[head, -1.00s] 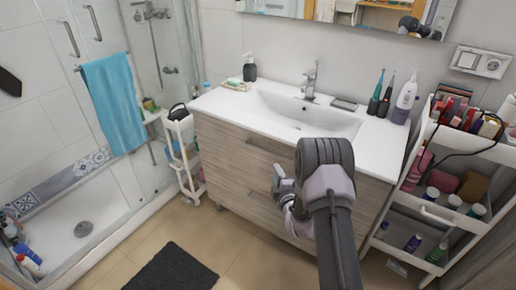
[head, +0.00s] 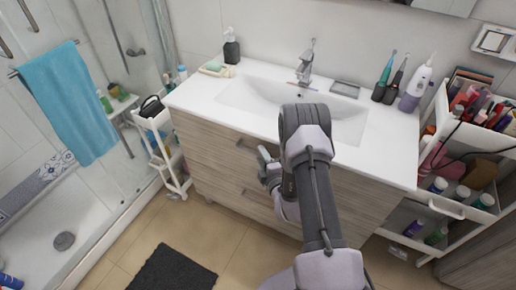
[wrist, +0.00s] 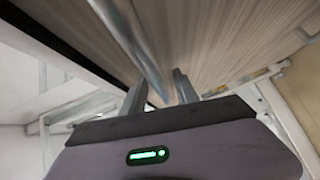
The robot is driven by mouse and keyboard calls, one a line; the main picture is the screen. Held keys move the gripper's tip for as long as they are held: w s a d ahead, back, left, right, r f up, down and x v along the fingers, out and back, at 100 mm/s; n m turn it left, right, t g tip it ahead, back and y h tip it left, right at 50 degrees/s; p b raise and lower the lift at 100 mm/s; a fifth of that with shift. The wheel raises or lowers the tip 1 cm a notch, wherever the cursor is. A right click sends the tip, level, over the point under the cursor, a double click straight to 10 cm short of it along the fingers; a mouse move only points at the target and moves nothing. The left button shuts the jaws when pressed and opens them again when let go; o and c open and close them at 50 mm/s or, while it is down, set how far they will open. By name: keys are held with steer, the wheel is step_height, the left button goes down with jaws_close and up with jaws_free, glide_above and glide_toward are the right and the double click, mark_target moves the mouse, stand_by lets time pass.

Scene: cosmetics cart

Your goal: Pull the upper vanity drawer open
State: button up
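The vanity's upper drawer (head: 215,150) has a wood-grain front and looks shut in the head view. Its metal handle (head: 243,146) shows just left of my gripper (head: 264,154), partly hidden by it. In the wrist view my gripper (wrist: 159,88) has its two fingers apart. The metal handle bar (wrist: 141,45) runs down into the space between them. I cannot tell whether either finger touches it. The lower drawer (head: 222,192), with its own handle (head: 252,196), is below my gripper and looks shut.
A white sink top (head: 215,105) lies above the drawers. A narrow white cart (head: 165,160) stands to the left, and a cosmetics cart (head: 450,205) to the right. A dark mat (head: 172,268) lies on otherwise open floor in front.

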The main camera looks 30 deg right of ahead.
steer(key=shift+s, duration=0.1)
jaws_close()
steer(key=shift+r, duration=0.1)
stand_by(1.3)
